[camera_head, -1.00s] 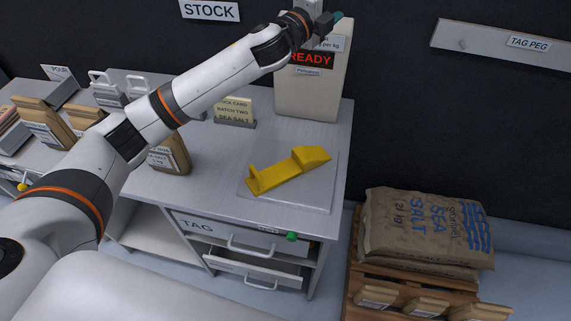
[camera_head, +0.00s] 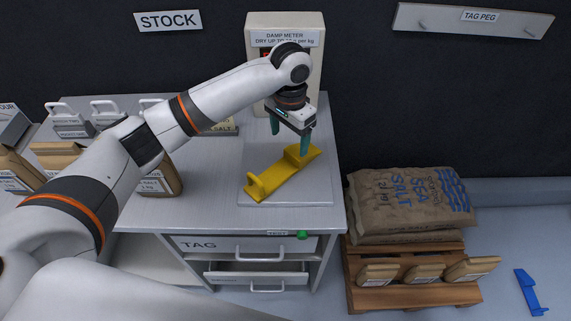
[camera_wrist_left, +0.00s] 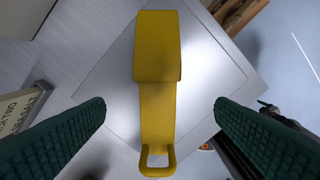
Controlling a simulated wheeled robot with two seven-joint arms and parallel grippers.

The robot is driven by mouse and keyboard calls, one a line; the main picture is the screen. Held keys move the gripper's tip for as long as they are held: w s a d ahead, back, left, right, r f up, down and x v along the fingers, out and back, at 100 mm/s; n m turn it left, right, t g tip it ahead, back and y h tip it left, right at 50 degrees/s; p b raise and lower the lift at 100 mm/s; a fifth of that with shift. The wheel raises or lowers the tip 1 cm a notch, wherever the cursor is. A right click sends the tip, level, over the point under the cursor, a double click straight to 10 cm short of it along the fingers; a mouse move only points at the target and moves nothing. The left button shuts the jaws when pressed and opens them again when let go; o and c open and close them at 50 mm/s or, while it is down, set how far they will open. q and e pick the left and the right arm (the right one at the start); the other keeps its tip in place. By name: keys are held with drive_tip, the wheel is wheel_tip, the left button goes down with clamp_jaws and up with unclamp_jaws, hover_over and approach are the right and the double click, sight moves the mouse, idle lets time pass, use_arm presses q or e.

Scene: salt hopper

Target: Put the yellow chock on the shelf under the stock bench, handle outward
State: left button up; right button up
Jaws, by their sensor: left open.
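The yellow chock (camera_head: 282,172) lies on a pale square plate (camera_head: 315,189) on the stock bench (camera_head: 215,200). Its raised wedge end points to the back right and its loop handle to the front left. My left gripper (camera_head: 290,138) is open, pointing down above the wedge end. In the left wrist view the chock (camera_wrist_left: 157,80) lies lengthwise between the two green fingers (camera_wrist_left: 160,135), apart from both, with the handle at the bottom. Under the bench top is an open shelf space (camera_head: 150,255) left of the drawers. My right gripper is not in view.
The damp meter (camera_head: 312,65) stands close behind my left gripper. A lower drawer (camera_head: 258,268) is partly open. Salt sacks on a pallet (camera_head: 405,295) stand right; a blue chock-like piece (camera_head: 529,292) lies on the floor.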

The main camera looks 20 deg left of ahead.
use_arm(q)
hover_over(285, 167)
drive_tip(key=f, duration=0.2)
drive_tip(key=w+f, duration=0.1)
drive_tip(key=f, duration=0.1)
drive_tip(key=shift+d, duration=0.3)
drive_tip(key=f, duration=0.3)
drive_tip(key=s+f+p, duration=0.1)
drive_tip(key=shift+a+f, duration=0.35)
drive_tip(key=shift+f, duration=0.55)
drive_tip(key=c, duration=1.4)
wheel_tip(285, 167, up, 10)
drive_tip(key=s+a+r+n, duration=0.1)
drive_tip(key=s+a+n, duration=0.1)
drive_tip(key=s, duration=0.6)
drive_tip(key=s+a+r+n, duration=0.1)
drive_tip(key=s+a+n, duration=0.2)
drive_tip(key=s, duration=0.5)
drive_tip(key=shift+r+n, duration=0.35)
drive_tip(key=shift+n, duration=0.15)
